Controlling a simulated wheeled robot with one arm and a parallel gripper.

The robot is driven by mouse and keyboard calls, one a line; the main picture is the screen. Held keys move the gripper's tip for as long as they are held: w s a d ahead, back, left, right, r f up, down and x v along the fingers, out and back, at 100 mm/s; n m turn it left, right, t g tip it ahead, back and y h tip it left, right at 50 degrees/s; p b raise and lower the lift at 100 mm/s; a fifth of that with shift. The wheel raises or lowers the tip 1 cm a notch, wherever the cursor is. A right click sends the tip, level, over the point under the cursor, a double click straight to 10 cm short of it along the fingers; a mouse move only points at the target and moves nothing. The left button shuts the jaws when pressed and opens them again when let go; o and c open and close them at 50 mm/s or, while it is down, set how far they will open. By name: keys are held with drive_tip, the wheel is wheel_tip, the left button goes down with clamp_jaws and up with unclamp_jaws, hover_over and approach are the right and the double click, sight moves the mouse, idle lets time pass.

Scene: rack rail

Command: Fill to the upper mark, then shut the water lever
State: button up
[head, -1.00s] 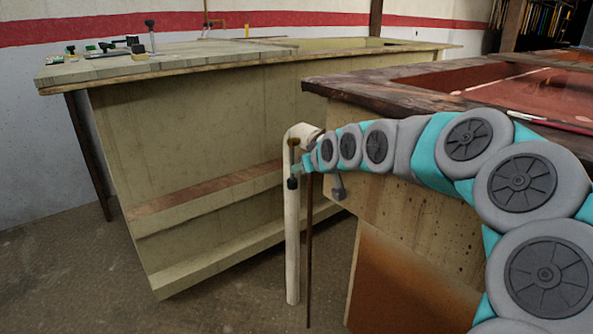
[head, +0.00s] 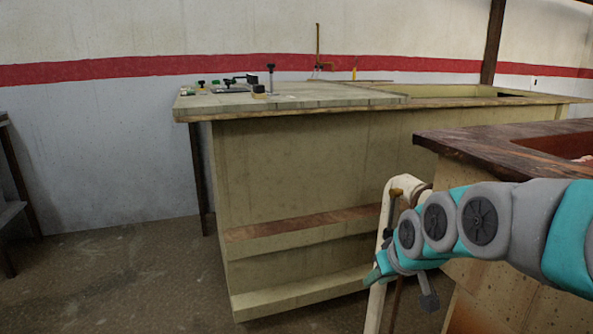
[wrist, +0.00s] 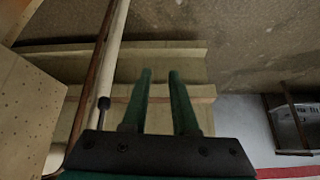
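No lever, fill mark or water level can be made out. At the back of the far bench, a thin brass-coloured upright pipe (head: 318,48) stands near the wall, too small to show a lever. A pale upright pipe (head: 376,306), bent over at its top, stands beside the near dark-topped bench; a thin brown rod runs close to it. My gripper (wrist: 160,75) is open and empty, its two green fingers apart. In the head view my gripper (head: 376,272) is low, beside the pale pipe; whether they touch cannot be told.
The far pale bench (head: 300,165) carries a black clamp-like tool (head: 237,80), a short post (head: 271,78) and small parts. The near bench's dark top (head: 505,150) overhangs at the right. Open floor (head: 120,280) lies at the left.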

drive_tip(key=s+a+f+m+g+p, duration=0.1)
drive_tip(key=s+f+g, duration=0.2)
drive_tip(key=s, duration=1.2)
drive_tip(key=s+a+f+m+g+h, duration=0.1)
drive_tip(key=s+f+g, duration=0.2)
drive_tip(key=s, duration=1.2)
drive_tip(key=shift+s+a+f+g+h+p, duration=0.25)
drive_tip(key=shift+s+g+h+p, duration=0.1)
drive_tip(key=shift+g, duration=0.75)
drive_tip(key=shift+d, duration=0.1)
